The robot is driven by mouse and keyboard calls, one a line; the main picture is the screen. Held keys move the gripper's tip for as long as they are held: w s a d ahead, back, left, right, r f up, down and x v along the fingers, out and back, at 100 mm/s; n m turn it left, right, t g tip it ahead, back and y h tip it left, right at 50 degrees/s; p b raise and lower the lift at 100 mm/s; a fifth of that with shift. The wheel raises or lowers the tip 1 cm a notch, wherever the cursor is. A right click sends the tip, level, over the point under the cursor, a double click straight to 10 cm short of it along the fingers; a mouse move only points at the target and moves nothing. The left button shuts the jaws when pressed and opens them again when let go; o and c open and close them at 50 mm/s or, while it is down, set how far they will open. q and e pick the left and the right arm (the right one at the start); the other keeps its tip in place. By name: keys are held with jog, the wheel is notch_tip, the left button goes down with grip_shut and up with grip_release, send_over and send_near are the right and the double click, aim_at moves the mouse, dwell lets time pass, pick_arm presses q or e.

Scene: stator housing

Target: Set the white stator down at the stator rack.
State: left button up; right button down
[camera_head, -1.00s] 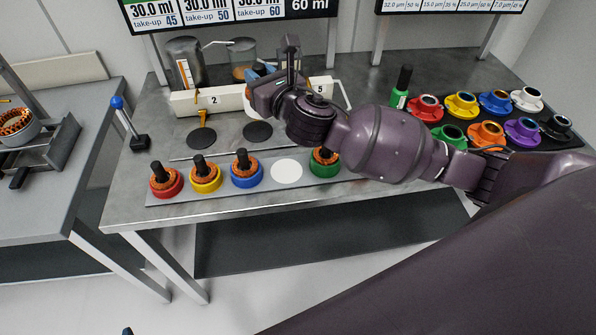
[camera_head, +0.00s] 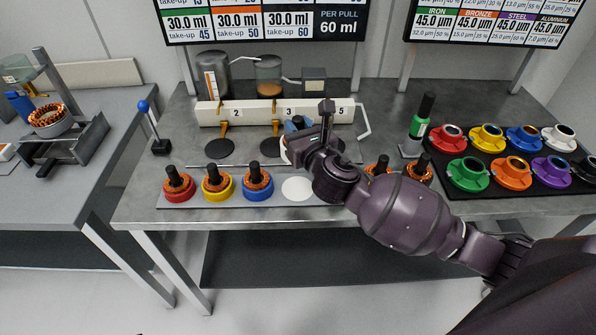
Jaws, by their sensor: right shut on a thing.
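My right gripper (camera_head: 301,146) is in the middle of the head view, above the bench and behind the rack's front row. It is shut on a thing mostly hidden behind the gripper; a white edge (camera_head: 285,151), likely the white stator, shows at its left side. The stator rack (camera_head: 330,194) is a grey strip along the bench's front. Red (camera_head: 179,193), yellow (camera_head: 217,191) and blue (camera_head: 257,189) stators stand upright on it at left. A bare white round spot (camera_head: 298,188) lies right of the blue one. My right arm hides part of the rack's right side. My left gripper is out of view.
A dispenser bar (camera_head: 258,112) with nozzles and dark round pads stands behind. A blue-knobbed stick (camera_head: 144,107) stands at left. A separate side table (camera_head: 50,190) is further left.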

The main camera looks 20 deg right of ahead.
notch_tip(320, 180, down, 8)
jog(key=shift+r+b, duration=0.15)
jog(key=shift+b, duration=0.8)
jog(key=shift+f+b, duration=0.75)
jog(key=shift+f, duration=1.25)
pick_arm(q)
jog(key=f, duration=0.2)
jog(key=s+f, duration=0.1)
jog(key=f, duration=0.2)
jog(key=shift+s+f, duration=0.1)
pick_arm(e)
jog(key=shift+f, duration=0.35)
jog(key=shift+f, duration=0.2)
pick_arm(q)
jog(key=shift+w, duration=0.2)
pick_arm(e)
jog(key=c, duration=0.9)
grip_release()
jog(key=shift+r, duration=0.15)
jog(key=s, duration=0.7)
jog(key=s+d, duration=0.1)
jog(key=s, duration=0.2)
jog(key=shift+s, duration=0.25)
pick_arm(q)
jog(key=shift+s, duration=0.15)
pick_arm(e)
jog(key=shift+s+d, duration=0.15)
jog(key=shift+s, duration=0.6)
